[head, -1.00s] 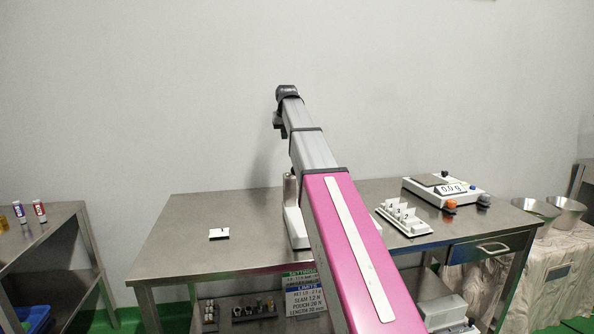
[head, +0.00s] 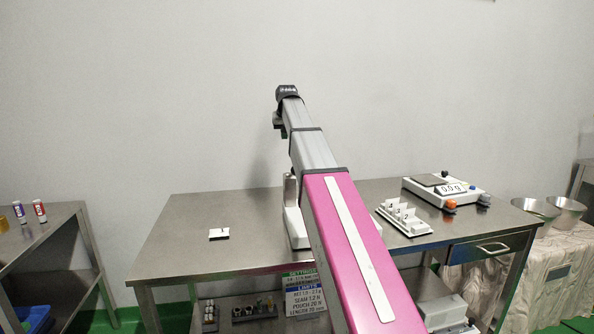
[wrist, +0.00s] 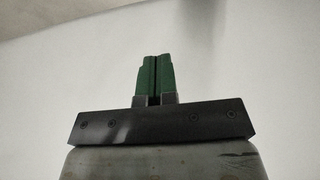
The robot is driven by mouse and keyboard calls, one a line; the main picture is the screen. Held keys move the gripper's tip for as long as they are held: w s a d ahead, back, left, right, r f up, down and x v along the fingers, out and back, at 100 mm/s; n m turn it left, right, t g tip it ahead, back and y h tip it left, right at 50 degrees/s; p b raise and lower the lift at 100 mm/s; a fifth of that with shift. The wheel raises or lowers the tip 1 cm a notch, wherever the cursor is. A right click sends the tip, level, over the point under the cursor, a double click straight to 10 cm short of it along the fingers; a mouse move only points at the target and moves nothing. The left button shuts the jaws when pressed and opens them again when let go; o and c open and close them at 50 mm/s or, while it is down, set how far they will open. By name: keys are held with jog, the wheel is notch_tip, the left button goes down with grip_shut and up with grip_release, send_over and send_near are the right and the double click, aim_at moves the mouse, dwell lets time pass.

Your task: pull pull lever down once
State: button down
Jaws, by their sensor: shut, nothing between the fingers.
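My gripper (wrist: 153,78) shows in the wrist view with its two green fingers close together, nothing between them, against a pale wall. In the head view my pink and grey arm reaches up over the middle of the steel table (head: 180,255). A light grey device (head: 293,222) stands on the table, mostly hidden behind my arm. I cannot make out the pull lever in either view; it may be behind my arm. No contact between my gripper and any object shows.
A scale (head: 445,190) reading 0.5 g and a white rack of numbered cards (head: 404,219) stand on the table's right. A small white plate (head: 219,234) lies at the left, with clear table around it. Two metal bowls (head: 565,214) stand further right. A side table (head: 45,235) is at far left.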

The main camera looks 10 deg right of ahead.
jog(key=shift+f, duration=0.1)
notch_tip(320, 180, down, 16)
jog(key=shift+s, duration=0.15)
dwell(2.7)
jog(key=shift+s, duration=0.1)
notch_tip(320, 180, up, 13)
jog(key=shift+w, duration=0.25)
dwell(1.4)
